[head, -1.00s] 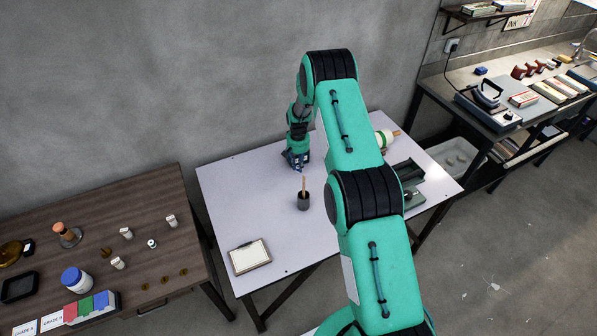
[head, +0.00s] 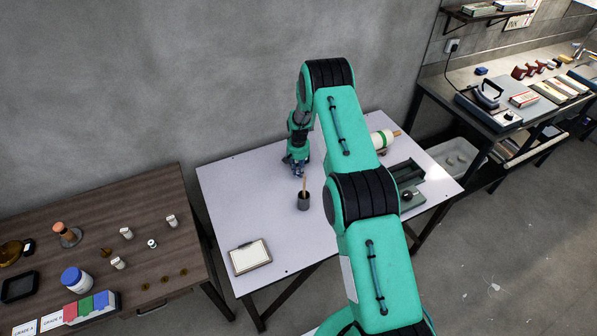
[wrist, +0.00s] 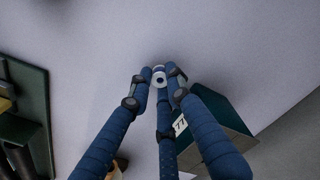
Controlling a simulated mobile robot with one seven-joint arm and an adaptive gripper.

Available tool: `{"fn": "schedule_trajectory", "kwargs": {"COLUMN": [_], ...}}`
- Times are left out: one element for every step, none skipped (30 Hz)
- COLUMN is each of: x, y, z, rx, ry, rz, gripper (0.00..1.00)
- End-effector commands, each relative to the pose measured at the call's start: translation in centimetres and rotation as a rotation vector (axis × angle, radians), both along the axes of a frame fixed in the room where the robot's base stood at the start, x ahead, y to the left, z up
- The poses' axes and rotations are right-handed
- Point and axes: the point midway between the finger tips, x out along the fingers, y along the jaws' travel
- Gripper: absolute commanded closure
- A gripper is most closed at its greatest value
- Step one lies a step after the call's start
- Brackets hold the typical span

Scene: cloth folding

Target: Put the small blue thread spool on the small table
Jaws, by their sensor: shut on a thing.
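My gripper (head: 298,172) is over the back left part of the pale table (head: 235,195), pointing down. In the wrist view its blue fingers (wrist: 160,84) close around a small spool (wrist: 159,76), seen end-on as a pale ring with a dark centre. Its thread colour is hard to tell. The held spool cannot be made out in the head view. Whether it touches the tabletop is unclear. Another small pale spool (head: 152,244) stands on the brown table at the left.
A dark cup with a stick (head: 303,201) stands just in front of my gripper. A framed pad (head: 250,256) lies near the front edge. A dark tray (head: 408,173) is at the right. A dark green box (wrist: 222,118) shows close to the fingers in the wrist view.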

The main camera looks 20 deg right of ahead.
Motion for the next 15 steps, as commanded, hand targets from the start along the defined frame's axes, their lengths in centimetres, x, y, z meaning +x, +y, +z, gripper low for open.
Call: {"fn": "schedule_trajectory", "kwargs": {"x": [-0.01,-0.01,-0.01,-0.01,-0.01,-0.01,-0.01,-0.01,-0.01,0.00,0.00,0.00,0.00,0.00,0.00], "y": [0.00,0.00,0.00,0.00,0.00,0.00,0.00,0.00,0.00,0.00,0.00,0.00,0.00,0.00,0.00], "z": [-0.16,-0.25,-0.36,-0.36,-0.31,-0.29,-0.28,-0.27,-0.27,-0.27,-0.27,-0.27,-0.27,-0.27,-0.26], "rx": [0.000,0.000,0.000,0.000,0.000,0.000,0.000,0.000,0.000,0.000,0.000,0.000,0.000,0.000,0.000], "ry": [0.000,0.000,0.000,0.000,0.000,0.000,0.000,0.000,0.000,0.000,0.000,0.000,0.000,0.000,0.000], "rz": [0.000,0.000,0.000,0.000,0.000,0.000,0.000,0.000,0.000,0.000,0.000,0.000,0.000,0.000,0.000], "gripper": [0.91,0.91,0.91,0.80,0.74,0.66,0.64,0.64,0.64,0.64,0.64,0.64,0.64,0.64,0.64]}}
